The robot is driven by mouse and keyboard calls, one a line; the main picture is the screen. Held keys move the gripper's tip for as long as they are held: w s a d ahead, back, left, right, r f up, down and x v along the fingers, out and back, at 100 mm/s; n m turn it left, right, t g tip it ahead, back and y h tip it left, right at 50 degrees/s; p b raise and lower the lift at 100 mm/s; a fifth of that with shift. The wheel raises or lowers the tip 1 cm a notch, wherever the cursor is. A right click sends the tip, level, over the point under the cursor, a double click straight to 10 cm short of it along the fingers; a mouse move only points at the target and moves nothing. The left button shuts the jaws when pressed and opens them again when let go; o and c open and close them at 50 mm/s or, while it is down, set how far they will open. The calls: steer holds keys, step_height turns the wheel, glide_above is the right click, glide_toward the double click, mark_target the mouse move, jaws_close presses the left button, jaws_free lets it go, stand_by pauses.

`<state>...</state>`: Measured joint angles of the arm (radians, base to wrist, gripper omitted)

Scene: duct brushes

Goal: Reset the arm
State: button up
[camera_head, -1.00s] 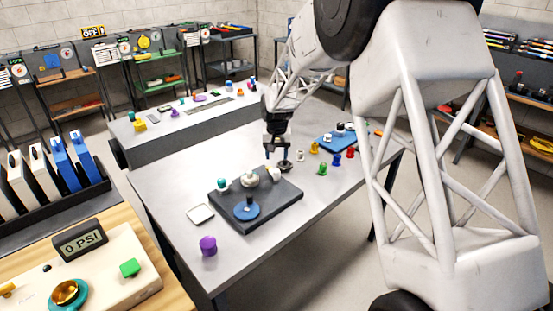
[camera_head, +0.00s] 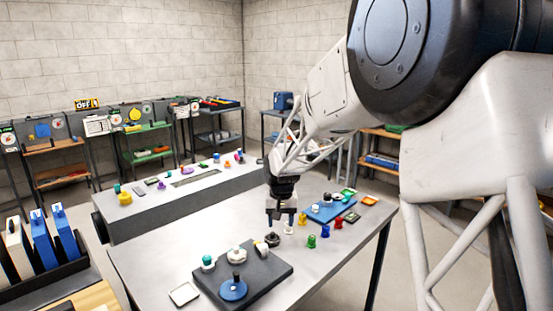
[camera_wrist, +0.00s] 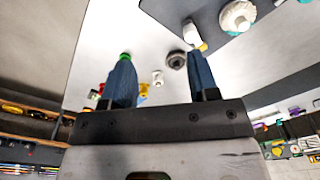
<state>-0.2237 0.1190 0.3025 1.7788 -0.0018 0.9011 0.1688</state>
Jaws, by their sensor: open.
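My gripper (camera_head: 281,222) hangs over the grey table (camera_head: 150,262), pointing down, with its two fingers apart and nothing between them. In the wrist view its blue-grey fingers (camera_wrist: 160,60) are also spread and empty. A black round piece (camera_head: 272,240) stands just below and left of the fingers in the head view; it also shows in the wrist view (camera_wrist: 176,60), near one fingertip. A small white piece (camera_head: 289,229) is close to the right finger. Whether the fingers touch either piece I cannot tell, but neither is held.
A dark plate (camera_head: 262,277) carries a blue disc (camera_head: 233,289), a white knob and a teal-topped piece. Yellow, green, blue (camera_head: 325,231) and red pegs stand right of my gripper, before a blue tray (camera_head: 327,213). A grey raised bench (camera_head: 150,215) runs behind.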

steer(key=s+d+r, duration=0.7)
steer(key=s+r, duration=0.1)
steer(key=s, duration=0.3)
steer(key=s+d, duration=0.3)
steer(key=s, duration=0.8)
steer(key=s+d+r+t, duration=0.1)
steer(key=s+d, duration=0.3)
steer(key=s, duration=0.7)
steer(key=s+d+t, duration=0.1)
steer(key=s+d, duration=0.2)
steer(key=s, duration=0.9)
steer(key=shift+d+r+m, duration=0.15)
steer(key=shift+r+m, duration=0.15)
steer(key=shift+m, duration=0.1)
